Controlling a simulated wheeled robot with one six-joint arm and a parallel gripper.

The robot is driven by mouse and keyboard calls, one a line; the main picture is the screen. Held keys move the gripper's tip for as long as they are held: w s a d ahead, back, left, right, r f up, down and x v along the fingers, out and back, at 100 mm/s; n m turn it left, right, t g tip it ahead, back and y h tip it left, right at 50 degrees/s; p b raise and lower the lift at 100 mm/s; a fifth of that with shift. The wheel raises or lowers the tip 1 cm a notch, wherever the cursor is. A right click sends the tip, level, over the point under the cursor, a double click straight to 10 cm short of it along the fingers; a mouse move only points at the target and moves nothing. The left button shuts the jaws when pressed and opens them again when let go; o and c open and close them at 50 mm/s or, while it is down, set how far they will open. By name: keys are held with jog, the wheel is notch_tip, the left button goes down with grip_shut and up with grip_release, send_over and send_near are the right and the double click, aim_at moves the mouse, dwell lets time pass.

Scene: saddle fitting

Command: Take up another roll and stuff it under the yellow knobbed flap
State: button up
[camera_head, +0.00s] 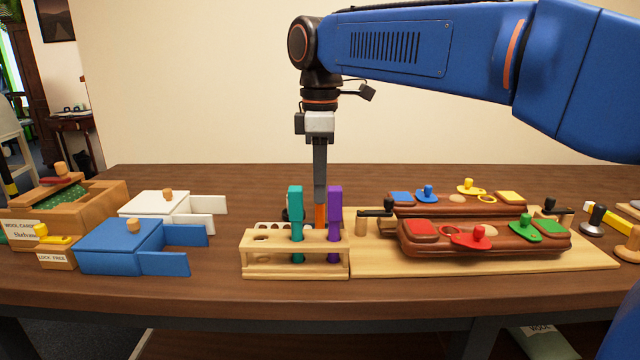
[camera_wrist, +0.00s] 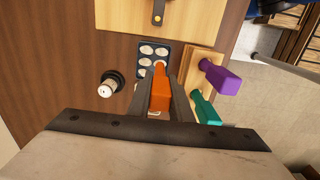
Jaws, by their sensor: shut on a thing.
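My gripper (camera_wrist: 160,90) is shut on an orange tool (camera_wrist: 160,88), which hangs down from the jaws. In the head view the orange tool (camera_head: 320,216) shows just behind the wooden rack. A dark tray (camera_wrist: 141,73) holds several pale round pieces, perhaps the rolls, beneath the tool's far end; I cannot tell if the tool touches one. The yellow knobbed flap (camera_head: 466,188) is on the rear brown padded piece (camera_head: 455,208) at the right, beside a yellow ring (camera_head: 487,198). Whether anything lies under it is hidden.
The wooden rack (camera_head: 295,271) holds a teal tool (camera_head: 296,205) and a purple tool (camera_head: 335,205) close to my gripper. The front padded piece (camera_head: 484,247) has red and green knobbed flaps. Blue and white boxes (camera_head: 120,247) stand left. A dark round-based object (camera_wrist: 107,84) is near the tray.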

jog(key=shift+f, duration=1.05)
dwell(1.6)
jog(key=shift+r, duration=3.6)
